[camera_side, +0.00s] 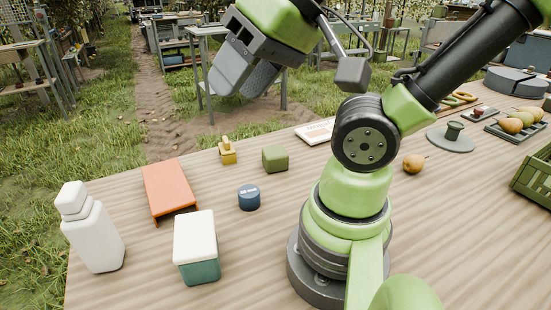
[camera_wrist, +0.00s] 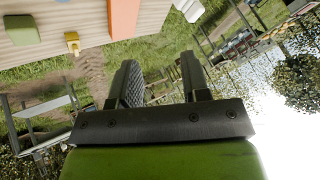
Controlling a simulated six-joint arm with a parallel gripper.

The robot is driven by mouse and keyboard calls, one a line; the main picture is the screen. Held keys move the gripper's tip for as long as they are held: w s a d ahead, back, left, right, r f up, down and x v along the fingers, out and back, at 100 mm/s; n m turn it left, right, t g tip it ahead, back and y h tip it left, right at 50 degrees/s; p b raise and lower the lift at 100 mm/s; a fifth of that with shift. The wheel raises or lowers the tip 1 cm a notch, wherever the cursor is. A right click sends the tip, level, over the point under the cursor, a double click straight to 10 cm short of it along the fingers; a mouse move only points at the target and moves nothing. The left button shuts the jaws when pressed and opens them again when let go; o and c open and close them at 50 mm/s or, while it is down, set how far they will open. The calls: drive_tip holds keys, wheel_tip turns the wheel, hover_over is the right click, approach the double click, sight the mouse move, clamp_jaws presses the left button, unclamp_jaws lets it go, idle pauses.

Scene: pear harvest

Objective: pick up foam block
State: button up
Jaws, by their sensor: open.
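The foam block looks to be the small green cube (camera_side: 275,158) with rounded edges, standing on the wooden table (camera_side: 255,235) near its far edge. In the wrist view a green block (camera_wrist: 21,29) shows at the upper left, on the table. My gripper (camera_side: 245,85) is raised above and beyond the table's far edge, up and to the left of the block in the side view, apart from it. In the wrist view my gripper's two fingers (camera_wrist: 160,75) stand apart with nothing between them.
Near the block are a blue round tin (camera_side: 249,197), a yellow item (camera_side: 227,151), an orange tray-like piece (camera_side: 169,190), a white-lidded green box (camera_side: 196,248) and a white bottle (camera_side: 92,228). A pear (camera_side: 414,163) and a green crate (camera_side: 535,175) are on the right.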

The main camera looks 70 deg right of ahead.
drive_tip(key=o, duration=1)
